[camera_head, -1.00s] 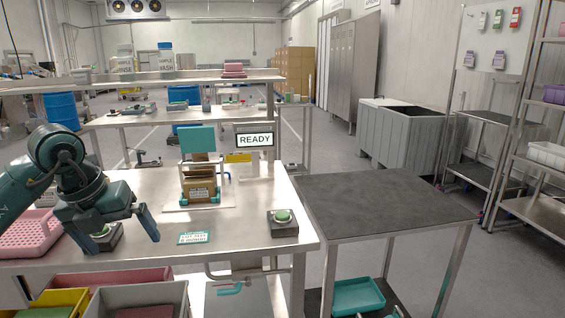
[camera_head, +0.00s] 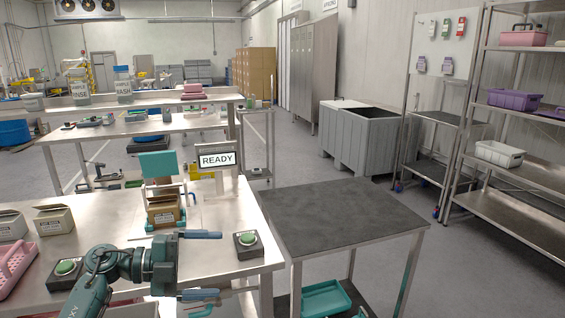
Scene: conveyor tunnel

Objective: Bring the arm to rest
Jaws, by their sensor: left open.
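My left gripper (camera_head: 200,264) is low in the head view, in front of the steel workbench (camera_head: 105,227) and over its front edge. Its two fingers point right and stand wide apart, with nothing between them. My left arm comes in from the bottom left. Behind the gripper stands a fixture with a teal top plate (camera_head: 158,164) and a small brown carton (camera_head: 163,210) in it. The arm hides part of the bench top. My right gripper is not in view.
A READY sign (camera_head: 216,160) stands behind. Two open cartons (camera_head: 54,220) and a pink crate (camera_head: 14,266) are at left. A dark-topped cart (camera_head: 340,212) adjoins the bench at right.

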